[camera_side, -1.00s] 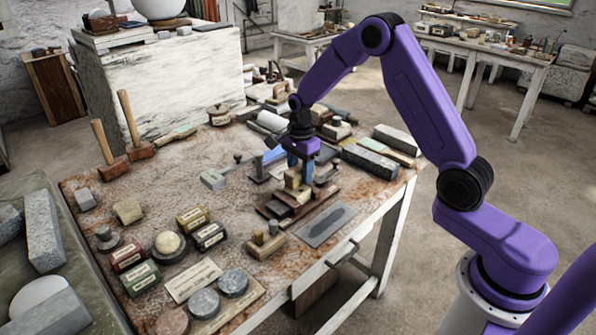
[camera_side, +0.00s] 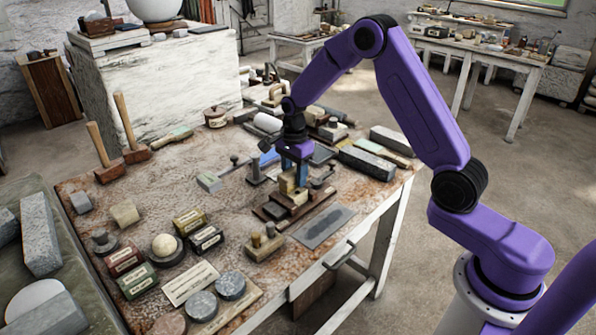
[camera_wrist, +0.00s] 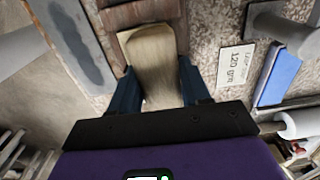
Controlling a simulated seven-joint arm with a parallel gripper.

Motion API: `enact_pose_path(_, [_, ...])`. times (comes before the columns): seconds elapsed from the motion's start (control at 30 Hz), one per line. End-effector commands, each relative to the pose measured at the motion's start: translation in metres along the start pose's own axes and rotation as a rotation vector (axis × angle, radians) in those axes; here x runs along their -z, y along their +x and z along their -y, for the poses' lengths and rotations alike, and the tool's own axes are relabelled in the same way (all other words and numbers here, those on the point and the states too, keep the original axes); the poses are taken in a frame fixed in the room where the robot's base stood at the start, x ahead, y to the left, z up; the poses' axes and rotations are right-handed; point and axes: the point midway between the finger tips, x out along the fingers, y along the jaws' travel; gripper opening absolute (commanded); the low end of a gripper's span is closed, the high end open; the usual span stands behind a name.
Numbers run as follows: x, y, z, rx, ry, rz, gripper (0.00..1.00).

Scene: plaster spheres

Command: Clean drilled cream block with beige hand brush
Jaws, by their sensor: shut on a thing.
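The beige hand brush (camera_wrist: 152,55) fills the space between my blue fingers in the wrist view. In the side view its pale body (camera_side: 287,185) stands among brown stepped wooden pieces. My gripper (camera_side: 294,185) points down with its fingers on either side of the brush, shut on it. The fingers and brush partly hide each other, and I cannot tell whether the brush is clear of the wood below. A cream block (camera_side: 125,213) sits at the left of the table; its drill holes are too small to make out.
A grey slab (camera_side: 324,227) lies in front of the brown wooden pieces (camera_side: 300,207). A block with pegs (camera_side: 263,243) stands left of it. Several labelled blocks and round stones crowd the front left. Two mallets (camera_side: 108,170) stand at the back left. Bare tabletop lies left of centre.

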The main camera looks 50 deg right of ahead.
Motion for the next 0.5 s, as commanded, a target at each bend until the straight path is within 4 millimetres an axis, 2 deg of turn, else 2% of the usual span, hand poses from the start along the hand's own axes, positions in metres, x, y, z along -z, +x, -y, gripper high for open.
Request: enact_pose_path(0.5, [-0.022,0.001,0.0,0.0,-0.001,0.0,0.22])
